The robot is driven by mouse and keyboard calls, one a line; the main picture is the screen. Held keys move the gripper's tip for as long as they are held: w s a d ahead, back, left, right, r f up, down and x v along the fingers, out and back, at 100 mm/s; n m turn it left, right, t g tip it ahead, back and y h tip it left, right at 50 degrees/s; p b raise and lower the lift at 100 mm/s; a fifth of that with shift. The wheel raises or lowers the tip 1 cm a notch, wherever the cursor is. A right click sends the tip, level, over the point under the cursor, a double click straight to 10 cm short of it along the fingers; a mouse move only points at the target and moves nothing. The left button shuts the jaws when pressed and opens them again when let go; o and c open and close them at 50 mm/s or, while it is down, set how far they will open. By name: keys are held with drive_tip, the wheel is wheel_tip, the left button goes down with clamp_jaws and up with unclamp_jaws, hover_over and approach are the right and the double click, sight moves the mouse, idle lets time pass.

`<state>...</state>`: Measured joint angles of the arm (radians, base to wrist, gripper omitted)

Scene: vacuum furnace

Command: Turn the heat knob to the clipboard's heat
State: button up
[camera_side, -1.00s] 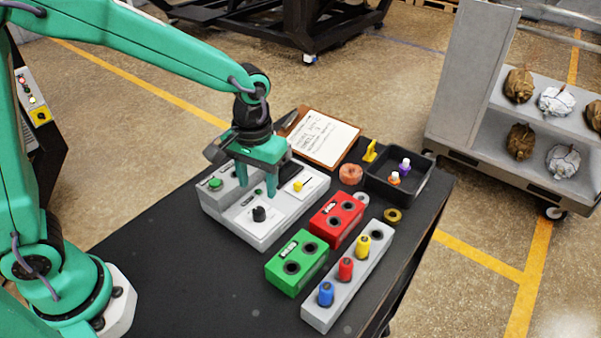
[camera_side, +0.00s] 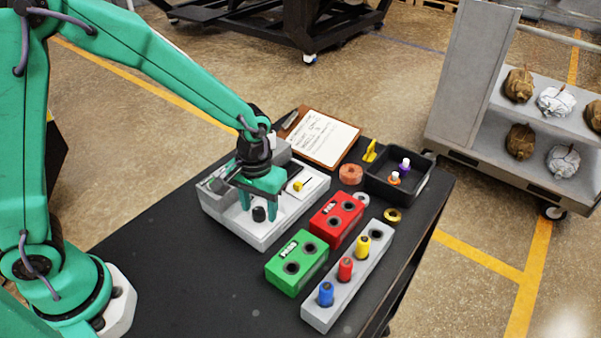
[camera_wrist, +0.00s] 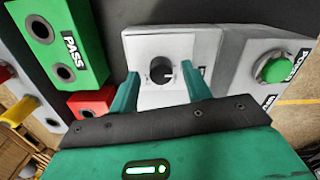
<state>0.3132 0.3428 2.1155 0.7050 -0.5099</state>
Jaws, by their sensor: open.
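The black heat knob (camera_side: 258,214) stands on a white plate at the front of the grey control box (camera_side: 262,241). In the wrist view the knob (camera_wrist: 160,72) shows a white mark and sits a little beyond and between the fingertips. My gripper (camera_side: 258,219) is open, with its green fingers pointing down on either side of the knob; whether they touch it I cannot tell. The gripper also shows in the wrist view (camera_wrist: 160,82). The clipboard (camera_side: 322,138) lies behind the box with handwritten lines on its paper, too small to read for sure.
A green button (camera_wrist: 274,70) is on the box. The green PASS block (camera_side: 297,263), a red block (camera_side: 337,218) and a grey rack (camera_side: 330,305) with coloured plugs stand right. A black tray (camera_side: 425,178) lies behind.

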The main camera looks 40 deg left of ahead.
drive_tip(key=shift+f, duration=0.25)
drive_tip(key=c, duration=1)
drive_tip(key=shift+m, duration=0.4)
drive_tip(key=m, duration=0.3)
drive_tip(key=shift+d, duration=0.15)
drive_tip(key=m, duration=0.5)
